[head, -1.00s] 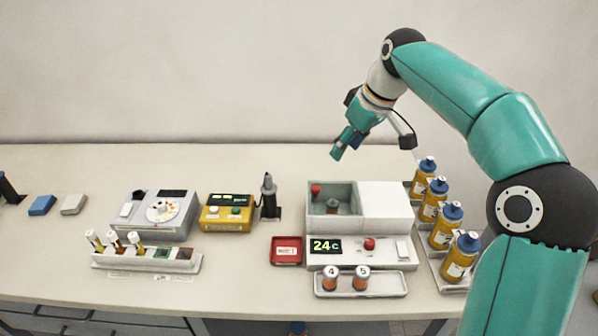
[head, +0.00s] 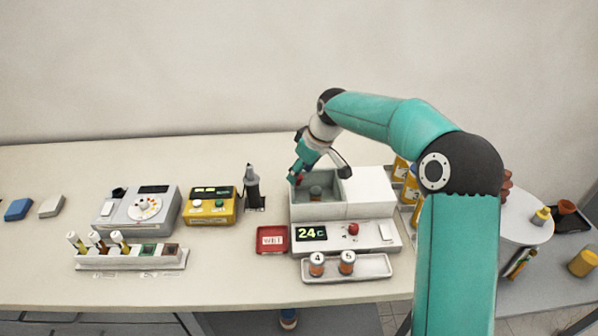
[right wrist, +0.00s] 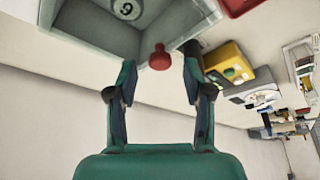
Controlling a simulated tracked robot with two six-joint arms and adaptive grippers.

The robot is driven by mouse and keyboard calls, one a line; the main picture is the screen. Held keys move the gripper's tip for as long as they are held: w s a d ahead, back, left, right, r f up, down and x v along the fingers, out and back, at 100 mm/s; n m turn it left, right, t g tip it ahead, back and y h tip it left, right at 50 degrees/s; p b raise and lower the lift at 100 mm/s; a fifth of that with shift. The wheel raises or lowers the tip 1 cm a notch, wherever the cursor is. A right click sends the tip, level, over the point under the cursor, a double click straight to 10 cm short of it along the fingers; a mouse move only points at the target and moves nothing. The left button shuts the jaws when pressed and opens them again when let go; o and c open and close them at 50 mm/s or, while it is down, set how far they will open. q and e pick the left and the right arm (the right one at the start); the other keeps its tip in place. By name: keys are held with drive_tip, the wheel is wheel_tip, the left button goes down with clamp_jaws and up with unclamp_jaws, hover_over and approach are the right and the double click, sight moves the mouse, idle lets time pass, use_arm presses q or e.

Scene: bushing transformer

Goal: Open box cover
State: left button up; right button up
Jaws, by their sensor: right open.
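The white box (head: 330,211) stands on the bench right of centre. Its left half shows a grey-green compartment (head: 329,190) with a round piece inside; its right half has a plain white top (head: 369,187). A red knob (right wrist: 160,57) sits at the compartment's edge. I cannot tell whether a clear cover lies over the compartment. My right gripper (head: 297,180) is at the box's back left corner. In the right wrist view, its open fingers (right wrist: 159,78) point at the knob, one to each side, with nothing held. My left gripper is not in view.
A black upright tool (head: 252,188) and a yellow meter (head: 210,206) stand left of the box. A red tray (head: 271,239) and a white tray (head: 375,265) with two numbered vials lie in front. Yellow bottles (head: 400,169) stand at the right, partly behind my arm.

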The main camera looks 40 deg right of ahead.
drive_tip(key=shift+w+a+f, duration=0.1)
drive_tip(key=shift+w+f, duration=0.1)
drive_tip(key=shift+f, duration=0.45)
clamp_jaws()
